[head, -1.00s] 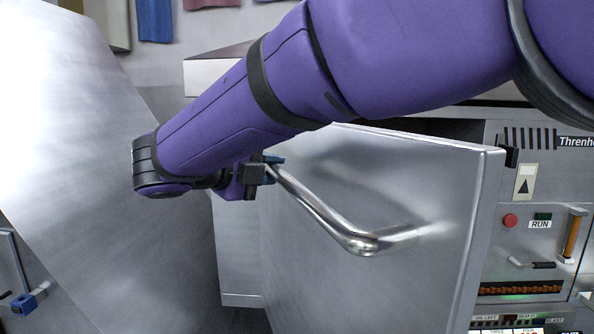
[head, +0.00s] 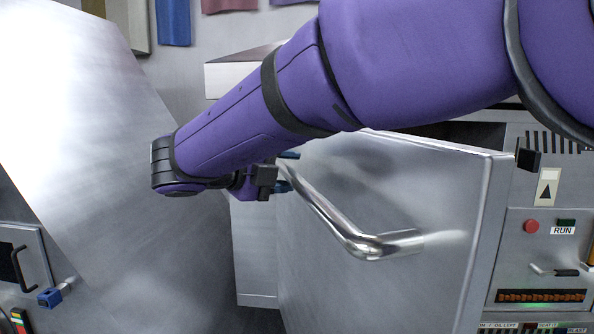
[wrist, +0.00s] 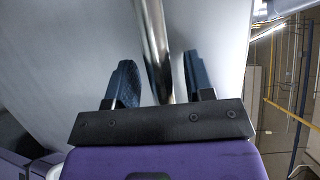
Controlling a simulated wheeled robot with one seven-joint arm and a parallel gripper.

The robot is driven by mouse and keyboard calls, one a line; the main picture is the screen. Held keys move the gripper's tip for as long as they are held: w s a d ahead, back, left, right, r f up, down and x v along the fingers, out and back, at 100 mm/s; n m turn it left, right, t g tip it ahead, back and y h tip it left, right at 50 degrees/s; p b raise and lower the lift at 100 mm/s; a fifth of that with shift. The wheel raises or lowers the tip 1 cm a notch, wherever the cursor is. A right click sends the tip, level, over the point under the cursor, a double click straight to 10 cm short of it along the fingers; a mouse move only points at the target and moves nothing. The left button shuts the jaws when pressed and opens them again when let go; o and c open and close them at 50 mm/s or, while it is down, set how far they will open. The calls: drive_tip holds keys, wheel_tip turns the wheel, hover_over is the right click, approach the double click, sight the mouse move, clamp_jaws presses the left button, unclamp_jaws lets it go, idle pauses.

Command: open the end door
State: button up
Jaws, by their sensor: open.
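The end door (head: 400,185) is a plain grey metal panel standing ajar from the machine, with a dark gap behind its top edge. Its handle (head: 345,232) is a bent, shiny metal bar. My gripper (head: 287,172) is at the handle's far left end. In the wrist view my gripper (wrist: 157,82) has its two blue fingers apart, with the handle (wrist: 155,45) running between them. There is a gap between the bar and the right finger; I cannot tell whether the left finger touches it. My purple arm hides part of the door's top edge.
The machine's control panel (head: 550,250) with a red button (head: 531,226) is at the right. A large slanted metal panel (head: 90,130) fills the left. A small blue-ended latch (head: 50,298) is at lower left. A pale box-shaped part (head: 235,75) stands behind my arm.

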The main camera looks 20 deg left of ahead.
drive_tip(key=v, duration=1)
drive_tip(key=shift+s+a, duration=0.25)
drive_tip(key=shift+s, duration=0.05)
drive_tip(key=shift+r, duration=0.1)
